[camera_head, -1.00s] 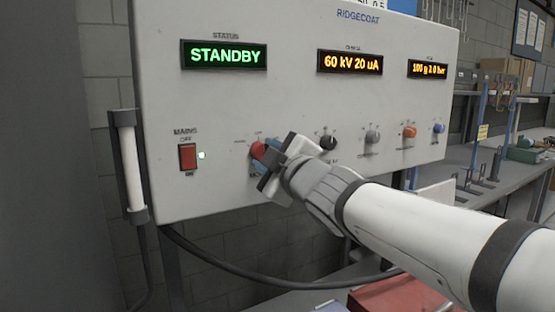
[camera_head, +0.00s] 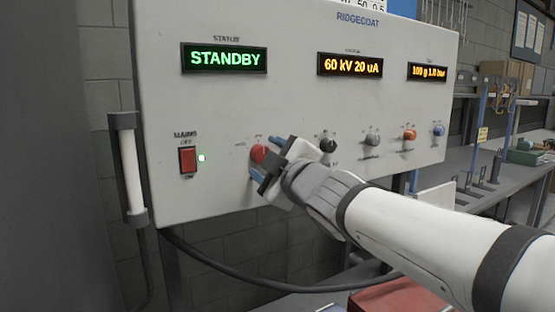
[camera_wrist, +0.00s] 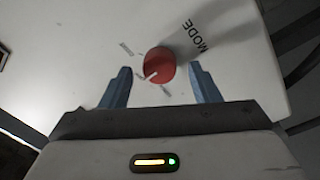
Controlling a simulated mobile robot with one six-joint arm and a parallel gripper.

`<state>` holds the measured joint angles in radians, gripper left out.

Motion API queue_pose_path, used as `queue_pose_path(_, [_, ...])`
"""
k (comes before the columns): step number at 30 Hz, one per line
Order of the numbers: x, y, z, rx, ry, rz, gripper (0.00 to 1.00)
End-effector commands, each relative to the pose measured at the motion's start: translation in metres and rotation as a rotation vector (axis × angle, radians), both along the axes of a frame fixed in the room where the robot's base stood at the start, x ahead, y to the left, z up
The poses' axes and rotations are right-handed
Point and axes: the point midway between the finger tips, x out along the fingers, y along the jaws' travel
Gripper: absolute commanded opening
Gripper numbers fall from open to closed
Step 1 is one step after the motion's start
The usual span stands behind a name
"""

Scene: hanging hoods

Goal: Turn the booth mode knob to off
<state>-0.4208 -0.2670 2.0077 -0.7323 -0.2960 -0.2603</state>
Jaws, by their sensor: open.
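The red mode knob (camera_head: 259,153) sits low on the white control panel (camera_head: 300,105), right of the mains switch. In the wrist view the red knob (camera_wrist: 159,66) shows a white pointer line aimed down and left, with small unreadable labels around it and the word MODE nearby. My gripper (camera_head: 268,160) is open in front of the knob. In the wrist view its two blue fingers (camera_wrist: 162,88) stand on either side and short of the knob, with gaps to both. The status display (camera_head: 224,57) reads STANDBY.
A black knob (camera_head: 328,146), a grey knob (camera_head: 372,140), an orange-red knob (camera_head: 409,134) and a blue knob (camera_head: 438,130) line up to the right. A black cable (camera_head: 270,284) hangs below the panel.

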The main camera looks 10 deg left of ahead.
Motion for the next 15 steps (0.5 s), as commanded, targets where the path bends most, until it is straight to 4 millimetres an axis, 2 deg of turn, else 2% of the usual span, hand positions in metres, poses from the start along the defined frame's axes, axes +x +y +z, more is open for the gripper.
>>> queue_pose_path(15, [-0.056, -0.041, -0.001, 0.0, -0.001, -0.002, 0.56])
